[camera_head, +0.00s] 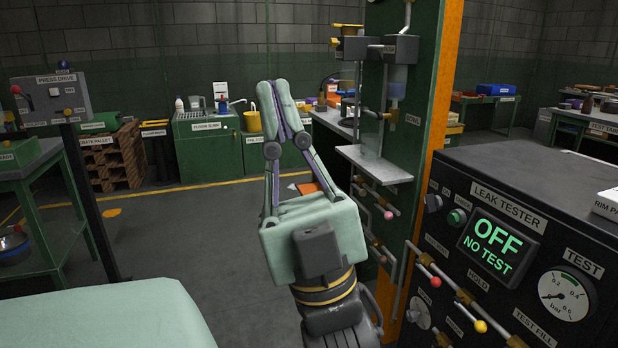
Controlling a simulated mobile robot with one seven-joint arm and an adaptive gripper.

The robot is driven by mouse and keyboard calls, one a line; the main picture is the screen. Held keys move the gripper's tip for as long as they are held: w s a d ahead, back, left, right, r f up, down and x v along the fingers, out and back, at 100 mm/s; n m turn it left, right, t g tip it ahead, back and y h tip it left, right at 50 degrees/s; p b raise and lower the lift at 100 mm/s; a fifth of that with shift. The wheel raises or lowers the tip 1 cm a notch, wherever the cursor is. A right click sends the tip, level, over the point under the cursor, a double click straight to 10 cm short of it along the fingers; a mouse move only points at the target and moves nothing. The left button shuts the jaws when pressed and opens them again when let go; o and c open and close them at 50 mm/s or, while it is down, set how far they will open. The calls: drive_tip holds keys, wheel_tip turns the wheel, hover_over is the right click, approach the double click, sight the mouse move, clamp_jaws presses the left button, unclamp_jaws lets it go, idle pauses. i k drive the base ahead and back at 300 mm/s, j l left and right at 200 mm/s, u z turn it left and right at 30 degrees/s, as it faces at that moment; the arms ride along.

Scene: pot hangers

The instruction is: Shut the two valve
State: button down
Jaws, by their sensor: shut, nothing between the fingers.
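My gripper (277,90) points up in the middle of the view, its fingertips together and nothing between them. It is in free air, left of the green panel and apart from any valve. The black leak tester (545,195) at the right reads "OFF NO TEST". On its front are valve levers on brass-coloured pipework, one with a red ball (436,282) and one with a yellow ball (480,326). Labels "HOLD" and "TEST FILL" are near them. Small levers, one with a pink ball (388,215), sit low on the green panel. I cannot tell which valves are open.
The green panel (404,140) with an orange edge stands between my gripper and the tester. A grey shelf (375,164) juts from it. A pressure gauge (566,294) is on the tester.

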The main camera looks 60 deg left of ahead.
sight(362, 192)
drive_tip(key=i+j+u, duration=0.2)
drive_tip(key=j, duration=0.2)
drive_tip(key=j+u, duration=0.2)
drive_tip(key=j, duration=0.15)
drive_tip(key=i+j+u, duration=0.2)
drive_tip(key=j, duration=0.15)
drive_tip(key=i+j, duration=0.15)
drive_tip(key=j, duration=0.2)
drive_tip(key=i+j, duration=0.15)
drive_tip(key=j, duration=0.2)
drive_tip(key=i+j+u, duration=0.1)
drive_tip(key=j, duration=0.2)
drive_tip(key=i+j, duration=0.25)
drive_tip(key=j, duration=0.1)
